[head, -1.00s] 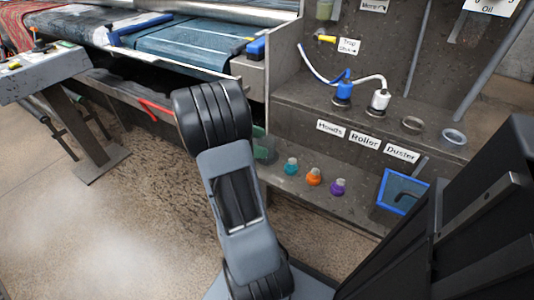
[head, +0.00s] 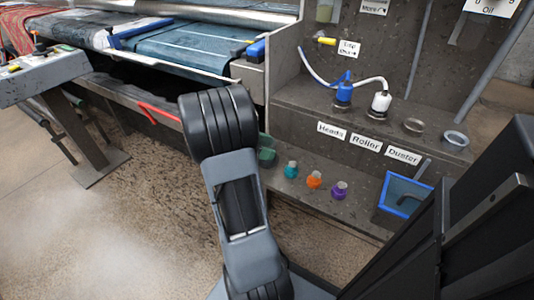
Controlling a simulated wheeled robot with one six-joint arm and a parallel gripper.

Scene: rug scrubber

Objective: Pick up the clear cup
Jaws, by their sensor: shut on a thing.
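My arm rises through the middle of the head view, and its links hide my gripper, so neither the jaws nor anything in them shows. A small clear, round, cup-like container (head: 455,141) stands on the upper ledge at the right, apart from the visible part of my arm. A greenish see-through container (head: 267,153) stands at the left end of the lower shelf, partly hidden behind my arm. I cannot tell for certain which of these is the clear cup.
Teal (head: 290,170), orange (head: 314,180) and purple (head: 339,190) bottles line the lower shelf, with a blue-rimmed bin (head: 404,194) to their right. Blue (head: 343,92) and white (head: 381,102) hose-fitted bottles stand above. A rug machine (head: 185,42) is behind; floor is open at left.

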